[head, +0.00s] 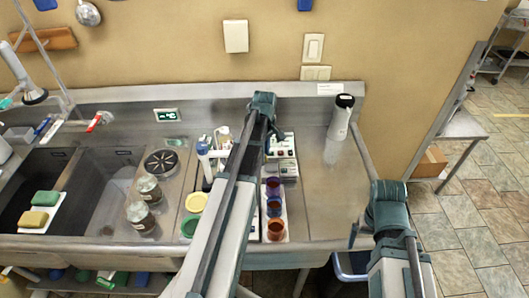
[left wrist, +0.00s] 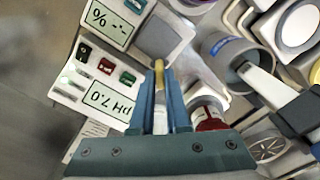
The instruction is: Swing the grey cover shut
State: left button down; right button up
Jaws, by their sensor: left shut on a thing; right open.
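The grey cover (left wrist: 166,38) is a square plate beside the pH 7.0 display of a white meter in the left wrist view. A narrow yellow tab (left wrist: 159,66) shows at its near edge. My left gripper (left wrist: 161,84) has its teal fingers closed at this tab, with a pale strip between them. In the head view the white meter (head: 282,144) stands on the steel counter, and my left gripper is mostly hidden by its arm there. My right gripper (head: 353,235) shows only in part, beside its arm at the counter's front right, away from the meter.
Orange, blue and purple cups (head: 274,208) stand in a row in front of the meter. Jars (head: 148,189) and a sink are to the left. The steel counter (head: 325,200) right of the cups is clear.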

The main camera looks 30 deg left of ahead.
pick_arm(q)
jog(key=shift+n, duration=0.5)
jog(key=c, duration=0.9)
grip_release()
notch_tip(320, 180, up, 14)
jog(key=p, duration=1.3)
jog(key=shift+p, duration=0.4)
jog(key=shift+f, duration=0.15)
